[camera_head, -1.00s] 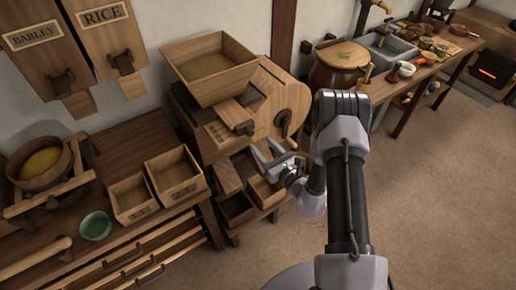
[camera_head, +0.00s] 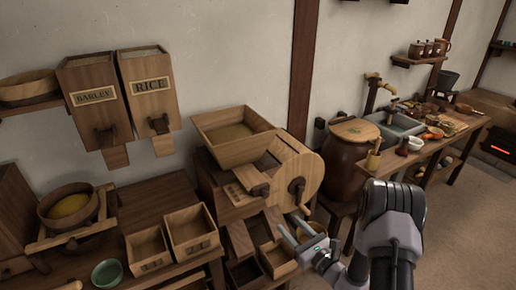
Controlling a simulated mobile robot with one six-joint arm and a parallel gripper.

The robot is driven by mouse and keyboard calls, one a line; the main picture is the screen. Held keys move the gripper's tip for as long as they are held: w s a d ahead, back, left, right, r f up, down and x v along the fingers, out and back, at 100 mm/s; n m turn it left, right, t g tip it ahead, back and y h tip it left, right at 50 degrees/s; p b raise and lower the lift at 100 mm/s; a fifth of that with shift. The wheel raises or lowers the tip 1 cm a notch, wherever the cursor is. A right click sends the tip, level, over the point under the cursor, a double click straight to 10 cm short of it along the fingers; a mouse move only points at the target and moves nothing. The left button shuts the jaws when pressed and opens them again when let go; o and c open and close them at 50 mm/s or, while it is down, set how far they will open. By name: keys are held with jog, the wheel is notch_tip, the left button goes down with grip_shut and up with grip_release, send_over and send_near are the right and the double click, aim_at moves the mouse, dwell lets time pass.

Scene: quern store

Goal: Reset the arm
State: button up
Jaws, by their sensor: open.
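My arm (camera_head: 390,215) rises from the bottom of the head view, right of centre, and bends at a dark joint. My gripper (camera_head: 292,226) reaches left from it, with its two grey fingers apart and nothing between them. It is in front of the wooden winnowing machine (camera_head: 305,175) with a grain hopper (camera_head: 245,152) on top, close to the small wooden boxes (camera_head: 278,258) at its foot. I cannot tell whether the fingers touch anything.
Barley (camera_head: 92,97) and rice (camera_head: 150,85) dispensers hang on the wall. Two open wooden boxes (camera_head: 190,228) and a green bowl (camera_head: 107,273) stand on the left bench. A lidded brown jar (camera_head: 347,165) and a sink counter are at right. The floor at far right is clear.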

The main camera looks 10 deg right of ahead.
jog(key=s+a+r+n+g+y, duration=0.4)
jog(key=a+r+n+g, duration=0.15)
jog(key=a+r, duration=0.25)
jog(key=s+a+r+n+g+y, duration=0.3)
jog(key=s+a+r+n+g, duration=0.15)
jog(key=a+r+n, duration=0.35)
jog(key=s+a+r+n+g+h, duration=0.2)
jog(key=s+n+g, duration=0.1)
jog(key=s, duration=0.4)
jog(key=s+a+r+n+g+h, duration=0.1)
jog(key=s+r+n+g, duration=0.15)
jog(key=s, duration=0.35)
jog(key=s+d+r+n+t+h, duration=0.3)
jog(key=s+d+n+t+h, duration=0.2)
jog(key=s+d+n+h, duration=0.2)
jog(key=s+d+h, duration=0.2)
jog(key=d, duration=0.1)
jog(key=shift+r+n, duration=0.15)
jog(key=shift+n, duration=0.15)
